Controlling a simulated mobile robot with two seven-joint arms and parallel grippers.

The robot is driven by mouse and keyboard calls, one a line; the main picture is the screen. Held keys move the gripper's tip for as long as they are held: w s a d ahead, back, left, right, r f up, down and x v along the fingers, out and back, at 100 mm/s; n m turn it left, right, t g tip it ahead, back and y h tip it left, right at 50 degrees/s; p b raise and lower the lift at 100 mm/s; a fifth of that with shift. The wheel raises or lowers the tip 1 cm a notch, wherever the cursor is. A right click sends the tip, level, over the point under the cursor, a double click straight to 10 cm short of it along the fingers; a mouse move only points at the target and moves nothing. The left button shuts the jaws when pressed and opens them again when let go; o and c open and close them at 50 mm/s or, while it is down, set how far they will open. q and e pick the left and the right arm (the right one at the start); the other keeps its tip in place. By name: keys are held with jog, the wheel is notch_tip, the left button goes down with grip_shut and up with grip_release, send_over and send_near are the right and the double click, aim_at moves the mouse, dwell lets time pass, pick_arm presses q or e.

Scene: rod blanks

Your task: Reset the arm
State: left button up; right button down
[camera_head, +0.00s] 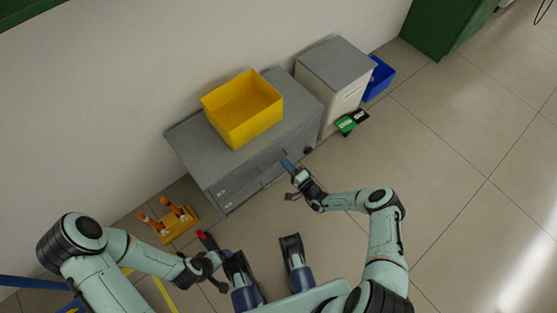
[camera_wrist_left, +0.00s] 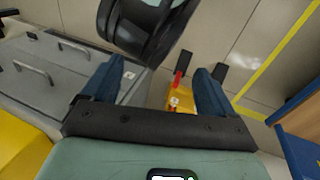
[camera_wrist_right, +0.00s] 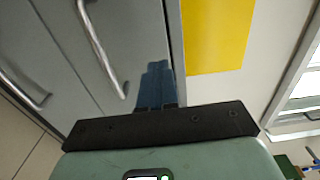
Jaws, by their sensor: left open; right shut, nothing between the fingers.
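My right gripper (camera_head: 288,163) is shut and empty. Its blue fingers reach toward the front edge of the grey cabinet (camera_head: 188,137) in the head view. The closed fingers (camera_wrist_right: 155,85) stand together in front of the grey drawer fronts in the right wrist view, with a metal handle (camera_wrist_right: 97,45) to their left. My left gripper (camera_head: 212,262) is low at the lower left of the head view, its fingers hard to make out there. In the left wrist view its two blue fingers (camera_wrist_left: 158,88) are spread wide, with no object held between them.
A yellow bin (camera_head: 243,130) sits on the cabinet. A yellow stand with orange posts (camera_head: 180,227) is on the floor near my left arm. A smaller cabinet (camera_head: 330,95), blue bin (camera_head: 380,80) and green item (camera_head: 345,124) are beyond. The floor at right is clear.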

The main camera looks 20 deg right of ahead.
pick_arm(q)
jog(key=shift+g+h, duration=0.3)
jog(key=shift+g, duration=0.3)
jog(key=s+d+r+p, duration=0.1)
jog(key=s+d+r, duration=0.1)
jog(key=s+r, duration=0.1)
jog(key=shift+d+p, duration=0.1)
jog(key=shift+p, duration=0.25)
pick_arm(e)
jog(key=v, duration=0.7)
jog(key=shift+s+d, duration=0.3)
jog(key=shift+s, duration=0.05)
